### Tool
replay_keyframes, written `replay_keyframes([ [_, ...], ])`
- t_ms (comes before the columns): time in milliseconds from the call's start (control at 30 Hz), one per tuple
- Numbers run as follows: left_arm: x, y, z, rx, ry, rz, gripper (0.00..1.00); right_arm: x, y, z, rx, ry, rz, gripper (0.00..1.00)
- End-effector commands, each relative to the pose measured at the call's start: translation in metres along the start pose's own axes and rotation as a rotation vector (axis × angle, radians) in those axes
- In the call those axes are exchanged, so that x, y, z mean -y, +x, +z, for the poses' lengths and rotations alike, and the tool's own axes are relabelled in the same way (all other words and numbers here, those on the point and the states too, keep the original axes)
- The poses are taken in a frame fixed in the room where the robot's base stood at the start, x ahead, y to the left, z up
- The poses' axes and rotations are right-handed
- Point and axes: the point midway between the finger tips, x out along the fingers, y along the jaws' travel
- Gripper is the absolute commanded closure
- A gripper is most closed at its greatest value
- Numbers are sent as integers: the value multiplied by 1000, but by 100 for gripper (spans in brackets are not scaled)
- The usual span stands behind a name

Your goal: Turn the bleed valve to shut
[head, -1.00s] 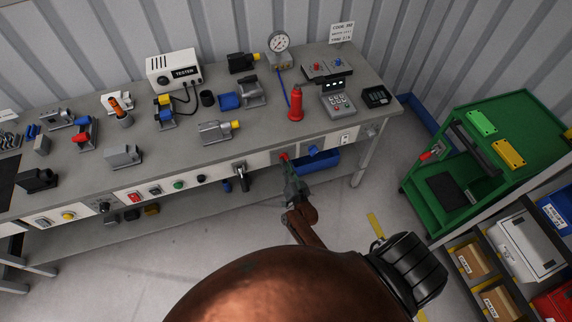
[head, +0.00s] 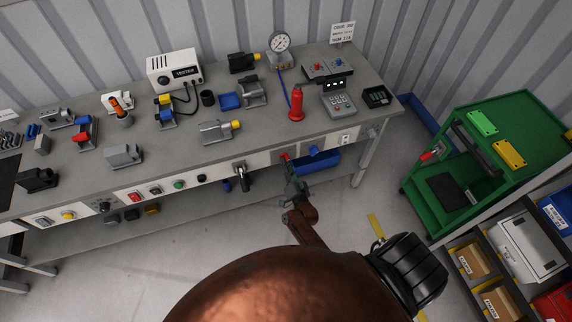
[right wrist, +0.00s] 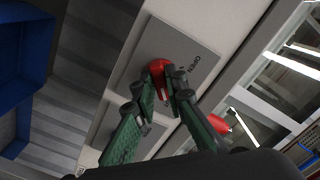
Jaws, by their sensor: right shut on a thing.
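The bleed valve's red handle (right wrist: 158,68) sits on a grey plate (right wrist: 188,48) marked OPEN, on the bench's pale front panel. In the head view the red handle (head: 284,157) is a small spot at the front edge of the bench. My right gripper (right wrist: 166,90) is shut on the handle, one green finger on each side. Its fingers hide part of the handle and of the plate's lettering, so I cannot read its exact angle. In the head view my right gripper (head: 289,171) reaches up to the panel from below. My left gripper is not in view.
Switches and buttons line the panel, with a black-handled fitting (head: 240,174) to the left. A blue bin (head: 322,163) lies under the bench close by on the right. A red bottle-shaped tool (head: 296,104) stands on top. A green cart (head: 470,155) stands farther right.

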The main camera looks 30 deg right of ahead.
Motion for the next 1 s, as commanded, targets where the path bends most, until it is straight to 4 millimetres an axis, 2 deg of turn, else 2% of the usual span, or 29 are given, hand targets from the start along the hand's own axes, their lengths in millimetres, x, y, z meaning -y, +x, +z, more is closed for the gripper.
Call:
replay_keyframes([
  [67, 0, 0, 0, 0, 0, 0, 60, 1, 1, -2, -4, 2, -2, 100],
  [100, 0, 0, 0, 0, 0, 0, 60, 1, 1, -2, -4, 1, -2, 86],
  [300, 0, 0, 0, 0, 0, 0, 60, 0, 1, -1, -2, 1, -1, 72],
  [667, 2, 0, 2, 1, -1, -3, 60, -1, -4, 0, 0, 0, 1, 71],
  [767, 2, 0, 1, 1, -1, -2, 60, -1, -16, 1, 0, 1, 2, 71],
  [1000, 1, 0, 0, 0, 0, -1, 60, -1, -65, 0, 0, 2, 3, 71],
])
